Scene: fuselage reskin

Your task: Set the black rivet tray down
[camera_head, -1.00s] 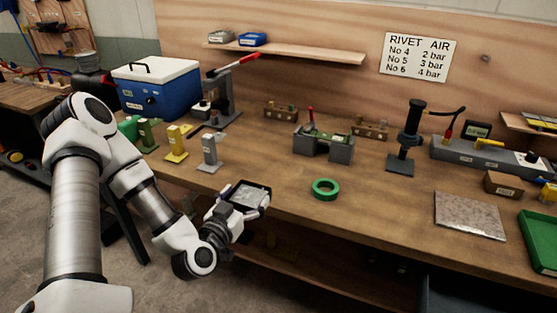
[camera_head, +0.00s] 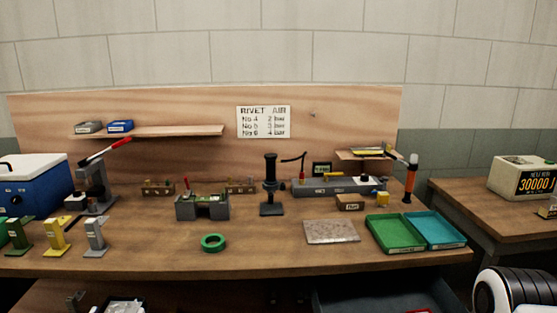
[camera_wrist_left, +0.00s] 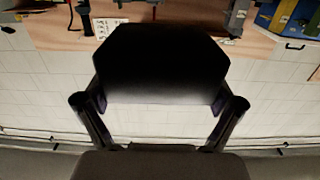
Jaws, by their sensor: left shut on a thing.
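The black rivet tray (camera_wrist_left: 160,65) fills the middle of the left wrist view, seen as a dark underside or wall. My left gripper (camera_wrist_left: 160,102) is shut on it, one finger at each side. In the head view the tray (camera_head: 122,307) shows only partly at the bottom edge, with pale contents inside, in front of the workbench (camera_head: 285,262). My right gripper is not in view; only a white and black part of an arm shows at the lower right.
A green tape ring (camera_head: 213,243), a speckled plate (camera_head: 331,231), a green tray (camera_head: 395,233) and a teal tray (camera_head: 435,229) lie on the bench. Coloured stands (camera_head: 56,237) are at the left. The front strip between stands and tape is bare.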

